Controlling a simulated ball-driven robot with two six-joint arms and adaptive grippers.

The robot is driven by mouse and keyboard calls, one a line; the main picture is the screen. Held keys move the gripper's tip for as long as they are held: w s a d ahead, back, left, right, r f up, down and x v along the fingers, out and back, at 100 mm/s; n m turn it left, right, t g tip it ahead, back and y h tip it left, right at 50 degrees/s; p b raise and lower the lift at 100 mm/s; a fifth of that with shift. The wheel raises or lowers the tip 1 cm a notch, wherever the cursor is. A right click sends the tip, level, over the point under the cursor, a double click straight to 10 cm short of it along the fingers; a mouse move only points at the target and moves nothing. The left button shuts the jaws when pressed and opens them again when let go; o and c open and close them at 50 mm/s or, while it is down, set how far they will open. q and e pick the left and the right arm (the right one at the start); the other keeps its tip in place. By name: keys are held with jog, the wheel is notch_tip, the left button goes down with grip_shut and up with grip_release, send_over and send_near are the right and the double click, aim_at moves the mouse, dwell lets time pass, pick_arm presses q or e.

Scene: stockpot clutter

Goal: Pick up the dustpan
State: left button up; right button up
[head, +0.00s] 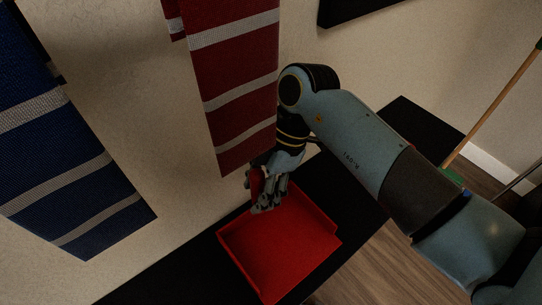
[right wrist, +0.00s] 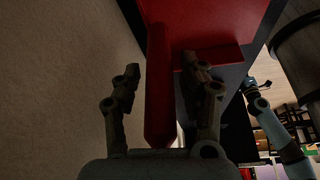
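The red dustpan (head: 275,247) lies on a black bench top, its open tray toward the front and its handle toward the wall. In the right wrist view its handle (right wrist: 160,90) runs lengthwise between my right gripper's fingers. My right gripper (head: 262,205) is at the handle, reaching down from above. In the right wrist view the fingers of the right gripper (right wrist: 163,68) are spread, one on each side of the handle, with a visible gap on both sides. My left gripper does not show in the head view.
A red striped towel (head: 235,85) hangs on the wall just above the right gripper. A blue striped towel (head: 65,150) hangs at the left. The black bench (head: 170,285) runs along the wall. A broom (head: 490,108) leans at the right; wooden floor lies in front.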

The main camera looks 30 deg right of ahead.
grip_shut()
jog(key=shift+r, duration=0.15)
dwell(0.4)
